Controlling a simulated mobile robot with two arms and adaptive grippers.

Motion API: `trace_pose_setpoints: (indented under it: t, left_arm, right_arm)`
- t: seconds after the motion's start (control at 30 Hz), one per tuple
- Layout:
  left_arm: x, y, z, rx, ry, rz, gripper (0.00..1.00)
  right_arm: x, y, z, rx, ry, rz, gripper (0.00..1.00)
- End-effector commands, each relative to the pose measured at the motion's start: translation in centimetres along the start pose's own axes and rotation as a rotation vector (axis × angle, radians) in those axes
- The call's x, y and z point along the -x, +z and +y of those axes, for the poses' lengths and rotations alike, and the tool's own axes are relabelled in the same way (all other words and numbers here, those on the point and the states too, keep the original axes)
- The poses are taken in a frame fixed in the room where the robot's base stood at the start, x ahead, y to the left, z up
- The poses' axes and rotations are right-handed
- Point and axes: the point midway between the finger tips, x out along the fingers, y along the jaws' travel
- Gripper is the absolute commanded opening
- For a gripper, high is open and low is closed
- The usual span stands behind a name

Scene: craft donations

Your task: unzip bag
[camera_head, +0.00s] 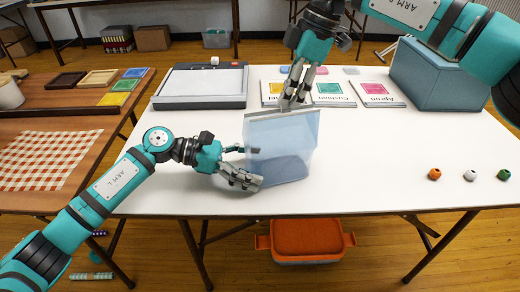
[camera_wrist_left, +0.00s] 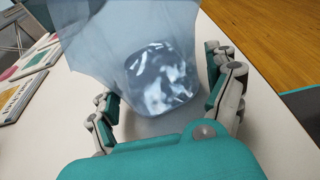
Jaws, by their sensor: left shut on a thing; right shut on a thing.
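A translucent pale blue bag (camera_head: 281,150) stands upright on the white table, with a grey strip along its top edge. In the left wrist view the bag (camera_wrist_left: 150,70) rises between the fingers of my left gripper. My left gripper (camera_head: 243,165) is shut on the lower left side of the bag, its fingers around the side. My right gripper (camera_head: 293,103) comes down from above and is shut on the top edge, near the middle of the strip. Its fingertips hide part of the top edge, and I cannot make out a zip pull.
A grey paper trimmer (camera_head: 203,88) lies behind left. Several booklets (camera_head: 333,94) lie behind the bag, with a blue-grey box (camera_head: 436,78) at back right. Small orange (camera_head: 434,174), white (camera_head: 470,175) and green (camera_head: 503,174) pieces sit at right. The table's front middle is clear.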

Motion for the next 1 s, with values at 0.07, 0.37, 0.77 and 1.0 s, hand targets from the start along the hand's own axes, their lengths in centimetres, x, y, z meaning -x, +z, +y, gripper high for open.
trace_pose_setpoints:
  t: [0.07, 0.37, 0.77, 1.0]
  left_arm:
    - [-0.1, 0.1, -0.1, -0.003, -0.005, -0.002, 0.70]
    - [-0.1, 0.1, -0.1, -0.004, -0.005, -0.002, 0.70]
    - [-0.1, 0.2, -0.2, -0.005, -0.006, -0.003, 0.70]
    - [-0.2, 0.2, -0.2, -0.006, -0.008, -0.003, 0.70]
  right_arm:
    - [-0.3, -0.3, 0.1, -0.002, -0.001, -0.003, 0.00]
    - [-0.7, -1.4, 0.0, -0.003, -0.001, -0.003, 0.00]
    - [-1.3, -2.9, 0.1, -0.003, -0.002, -0.004, 0.00]
    - [-1.6, -3.7, 0.1, -0.004, -0.001, -0.005, 0.00]
